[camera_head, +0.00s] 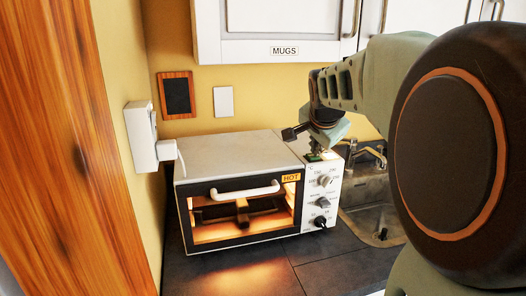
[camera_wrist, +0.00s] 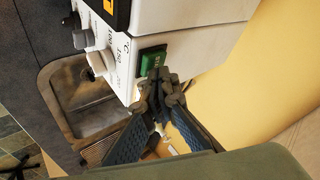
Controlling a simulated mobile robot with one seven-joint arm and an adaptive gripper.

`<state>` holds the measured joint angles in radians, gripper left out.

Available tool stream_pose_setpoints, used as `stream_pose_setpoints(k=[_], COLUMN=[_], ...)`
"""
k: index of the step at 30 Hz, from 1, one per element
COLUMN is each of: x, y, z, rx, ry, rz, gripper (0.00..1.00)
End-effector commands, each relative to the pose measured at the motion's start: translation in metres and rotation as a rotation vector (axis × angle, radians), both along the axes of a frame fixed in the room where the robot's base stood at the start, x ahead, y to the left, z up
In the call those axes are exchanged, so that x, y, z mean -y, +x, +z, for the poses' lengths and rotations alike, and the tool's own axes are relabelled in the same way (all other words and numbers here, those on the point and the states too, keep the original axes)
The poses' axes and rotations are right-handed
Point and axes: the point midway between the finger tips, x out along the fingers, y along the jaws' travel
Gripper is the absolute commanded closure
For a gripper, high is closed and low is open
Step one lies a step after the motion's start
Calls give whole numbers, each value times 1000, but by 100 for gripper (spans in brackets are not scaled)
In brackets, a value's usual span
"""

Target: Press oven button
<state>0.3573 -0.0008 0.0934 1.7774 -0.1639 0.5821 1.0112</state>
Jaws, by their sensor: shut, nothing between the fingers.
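A white countertop oven (camera_head: 232,152) stands on the dark counter, its inside glowing orange behind the front door. Its control panel (camera_head: 333,180) on the right side of the front carries several knobs. My gripper is shut and empty, pointing down at the panel's top. In the wrist view its fingertips (camera_wrist: 158,84) overlap the button's edge. I cannot tell whether they touch it.
A sink (camera_head: 372,208) with a tap (camera_head: 372,152) lies right of the oven. White cupboards (camera_head: 285,25) marked MUGS hang above. A white wall box (camera_head: 141,135) is at the left. The counter in front of the oven (camera_head: 235,273) is clear.

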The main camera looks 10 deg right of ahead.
Motion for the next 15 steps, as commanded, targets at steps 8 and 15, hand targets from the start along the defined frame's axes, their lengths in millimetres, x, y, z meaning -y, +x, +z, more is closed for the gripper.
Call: stream_pose_setpoints(k=[8,15], x=[0,0], y=[0,1], z=[34,56], rx=[4,6], ry=[-2,-2], rz=[0,1], gripper=[100,100])
